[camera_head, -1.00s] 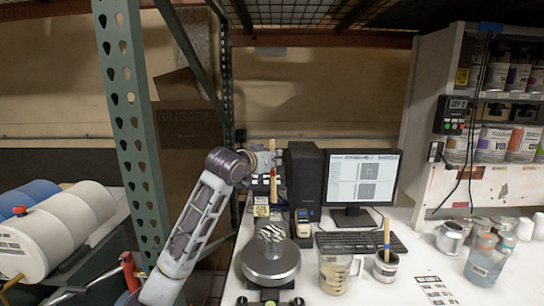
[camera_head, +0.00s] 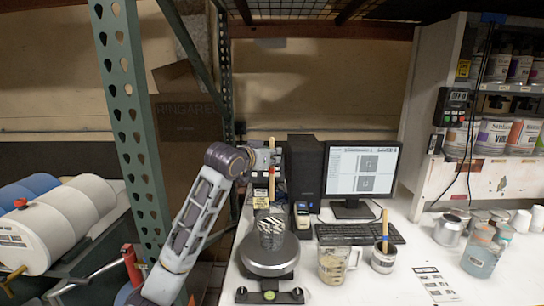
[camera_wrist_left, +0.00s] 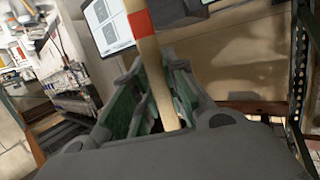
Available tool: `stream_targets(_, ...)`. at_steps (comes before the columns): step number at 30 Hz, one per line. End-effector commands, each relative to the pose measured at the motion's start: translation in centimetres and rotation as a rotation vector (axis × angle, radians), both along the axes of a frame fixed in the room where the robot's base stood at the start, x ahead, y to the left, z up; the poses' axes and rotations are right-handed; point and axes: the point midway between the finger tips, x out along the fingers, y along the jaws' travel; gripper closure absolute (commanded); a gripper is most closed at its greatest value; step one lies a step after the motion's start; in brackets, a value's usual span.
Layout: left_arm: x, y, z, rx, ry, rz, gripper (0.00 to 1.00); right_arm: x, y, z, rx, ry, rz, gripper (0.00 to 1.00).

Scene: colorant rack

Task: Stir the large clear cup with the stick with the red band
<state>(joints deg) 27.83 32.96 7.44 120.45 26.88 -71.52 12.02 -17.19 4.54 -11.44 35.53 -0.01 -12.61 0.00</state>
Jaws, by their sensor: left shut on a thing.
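My left gripper (camera_head: 262,162) is shut on the wooden stick with the red band (camera_head: 271,172) and holds it upright above the scale. In the left wrist view the stick (camera_wrist_left: 143,32) rises from between the green-grey fingers (camera_wrist_left: 152,100), with the red band above them. A clear cup (camera_head: 334,272) with beige contents stands on the table right of the scale. Another clear cup (camera_head: 480,262), with bluish contents, stands far right. I cannot tell which is the large one. My right gripper is not in view.
A dark, patterned container (camera_head: 271,234) sits on the round scale (camera_head: 268,262). A small can (camera_head: 383,262) holds another stick (camera_head: 385,222). The monitor (camera_head: 362,172), keyboard (camera_head: 352,234) and computer tower (camera_head: 305,165) stand behind. A green rack post (camera_head: 128,125) is left of my arm.

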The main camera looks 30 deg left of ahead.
Motion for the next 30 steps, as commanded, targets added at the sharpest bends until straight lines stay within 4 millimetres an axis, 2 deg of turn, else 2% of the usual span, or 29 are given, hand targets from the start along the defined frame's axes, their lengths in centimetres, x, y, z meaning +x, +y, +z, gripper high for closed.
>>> stream_targets(8, 0.0, 0.0, -0.7, 0.000, 0.000, 0.000, 0.98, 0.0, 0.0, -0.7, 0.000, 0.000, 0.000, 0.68)
stream_targets(30, 0.0, 0.0, -4.3, 0.000, 0.000, 0.000, 0.98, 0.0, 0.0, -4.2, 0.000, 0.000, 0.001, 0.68)
